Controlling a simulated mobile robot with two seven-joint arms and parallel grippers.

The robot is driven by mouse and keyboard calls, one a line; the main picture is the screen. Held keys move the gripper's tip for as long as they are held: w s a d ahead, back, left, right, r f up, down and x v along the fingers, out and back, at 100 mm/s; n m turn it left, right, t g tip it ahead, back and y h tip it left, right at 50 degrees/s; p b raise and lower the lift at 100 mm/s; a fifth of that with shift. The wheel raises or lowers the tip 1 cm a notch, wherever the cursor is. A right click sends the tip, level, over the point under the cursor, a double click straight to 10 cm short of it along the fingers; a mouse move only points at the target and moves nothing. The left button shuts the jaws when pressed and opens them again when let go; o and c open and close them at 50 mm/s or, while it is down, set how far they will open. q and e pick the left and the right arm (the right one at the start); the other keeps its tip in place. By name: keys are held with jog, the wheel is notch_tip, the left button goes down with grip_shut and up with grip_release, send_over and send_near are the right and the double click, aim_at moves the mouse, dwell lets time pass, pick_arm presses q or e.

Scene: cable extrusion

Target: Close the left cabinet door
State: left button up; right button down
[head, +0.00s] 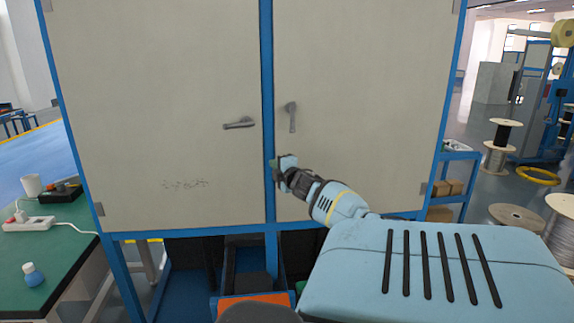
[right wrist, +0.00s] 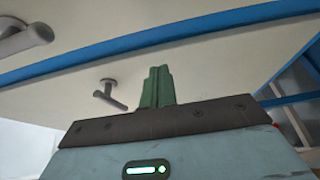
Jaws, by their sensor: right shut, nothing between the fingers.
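The left cabinet door (head: 150,90) is a large pale panel in a blue frame. It looks flush with the frame; I cannot tell whether a small gap remains. Its grey handle (head: 238,124) lies nearly horizontal near the door's inner edge. The right cabinet door (head: 360,80) is beside it, with its handle (head: 291,116) pointing down. My right gripper (head: 278,170) is in front of the blue centre post (head: 267,70), below the handles. Its green fingers (right wrist: 157,87) are together and empty in the right wrist view; contact is unclear. My left gripper is out of view.
A green table (head: 60,240) with a power strip (head: 28,223), a white cup (head: 31,185) and a small bottle (head: 33,274) stands at left. Dark bins (head: 245,265) sit under the cabinet. A blue shelf (head: 458,175) and cable spools (head: 503,140) are at right.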

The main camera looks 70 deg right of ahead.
jog(key=shift+s+d, duration=0.2)
jog(key=shift+s, duration=0.55)
jog(key=shift+s+d, duration=0.2)
jog(key=shift+s, duration=0.55)
jog(key=s+a+f+m+g+y, duration=0.1)
jog(key=a+f+y, duration=0.1)
jog(key=a+f, duration=0.7)
jog(key=s+a+f+g+y, duration=0.15)
jog(key=a+f, duration=0.35)
jog(key=f, duration=0.8)
jog(key=s+a+f+m+g+y, duration=0.1)
jog(key=s+a+f+y, duration=0.15)
jog(key=a+f, duration=0.5)
jog(key=s+a+f+m+y, duration=0.1)
jog(key=s+a+f, duration=0.2)
jog(key=a+f, duration=0.45)
jog(key=s+a+m+y, duration=0.1)
jog(key=s+a, duration=0.3)
jog(key=a, duration=0.8)
jog(key=s+a+f+m+g+y, duration=0.1)
jog(key=s+a+m+y, duration=0.1)
jog(key=a, duration=1)
jog(key=s+a+f+m+g+y, duration=0.1)
jog(key=s+a+m+y, duration=0.1)
jog(key=s+a, duration=0.5)
jog(key=a+y, duration=0.1)
jog(key=a, duration=0.5)
